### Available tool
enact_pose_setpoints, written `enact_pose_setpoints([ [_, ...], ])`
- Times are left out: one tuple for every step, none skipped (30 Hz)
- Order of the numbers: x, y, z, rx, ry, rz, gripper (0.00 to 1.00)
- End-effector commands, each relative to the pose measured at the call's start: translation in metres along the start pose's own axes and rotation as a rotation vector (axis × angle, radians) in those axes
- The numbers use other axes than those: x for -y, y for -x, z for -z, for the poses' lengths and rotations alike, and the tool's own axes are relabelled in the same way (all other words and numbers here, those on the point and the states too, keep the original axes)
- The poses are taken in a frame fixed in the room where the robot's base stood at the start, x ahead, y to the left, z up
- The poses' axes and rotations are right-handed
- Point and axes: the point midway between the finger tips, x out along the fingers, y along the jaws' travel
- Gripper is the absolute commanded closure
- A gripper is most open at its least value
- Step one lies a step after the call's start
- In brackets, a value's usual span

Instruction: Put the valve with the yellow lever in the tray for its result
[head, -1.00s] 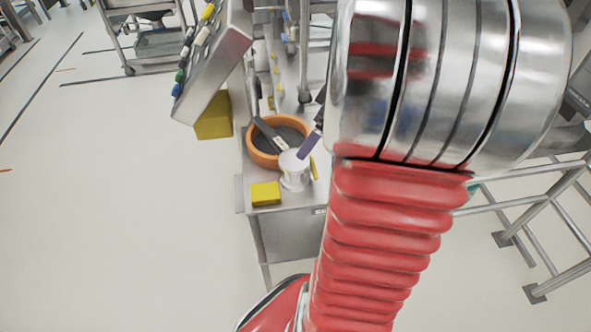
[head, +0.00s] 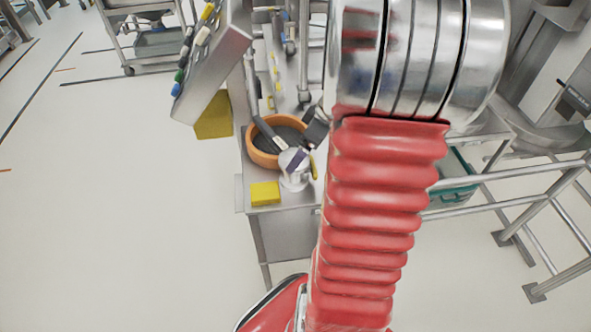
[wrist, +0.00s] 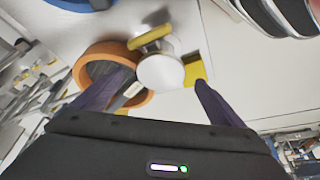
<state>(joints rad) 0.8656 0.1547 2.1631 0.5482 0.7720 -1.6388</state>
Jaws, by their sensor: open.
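The valve with the yellow lever (head: 293,180) is a pale, round metal body standing on the bench beside an orange round bowl. In the wrist view the valve (wrist: 160,72) shows its round face, with the yellow lever (wrist: 150,38) above it. My gripper (wrist: 164,79) is open, with its dark purple fingers spread to either side below the valve in that view. I cannot tell whether they touch it. In the head view a purple fingertip of my gripper (head: 300,157) overlaps the valve; my arm hides much of the rest. No result tray is clearly identifiable.
The orange bowl (head: 251,150) holds a dark bar with a pale label (head: 272,137). A yellow block (head: 265,194) lies at the bench's near edge. A tilted panel with coloured knobs (head: 212,65) overhangs on the left. A teal container (head: 455,190) and metal rails stand right.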

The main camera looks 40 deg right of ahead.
Motion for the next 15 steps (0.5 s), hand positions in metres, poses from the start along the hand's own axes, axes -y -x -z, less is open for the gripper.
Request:
enact_pose_setpoints([
  [0.001,-0.008,0.000,0.001,0.000,0.005,0.08],
  [0.001,-0.012,0.000,0.001,0.000,0.004,0.08],
  [0.002,-0.017,-0.001,0.002,0.000,0.004,0.08],
  [0.002,-0.022,-0.001,0.002,-0.001,0.005,0.08],
  [0.002,-0.025,0.000,0.001,-0.001,0.004,0.08],
  [0.002,-0.029,0.000,0.001,-0.001,0.003,0.08],
  [0.002,-0.032,0.000,0.001,0.000,0.004,0.08],
  [0.002,-0.035,0.000,0.001,0.000,0.004,0.08],
  [0.002,-0.037,0.000,0.001,0.000,0.003,0.08],
  [0.001,-0.038,-0.001,0.001,0.000,0.002,0.08],
  [0.001,-0.039,0.000,0.001,0.000,0.001,0.08],
  [0.001,-0.040,0.000,0.001,-0.001,0.001,0.08],
  [0.001,-0.040,0.000,0.001,-0.001,0.000,0.08],
  [0.001,-0.040,0.000,0.001,-0.001,0.000,0.08],
  [0.001,-0.039,0.000,0.001,-0.001,0.000,0.08],
])
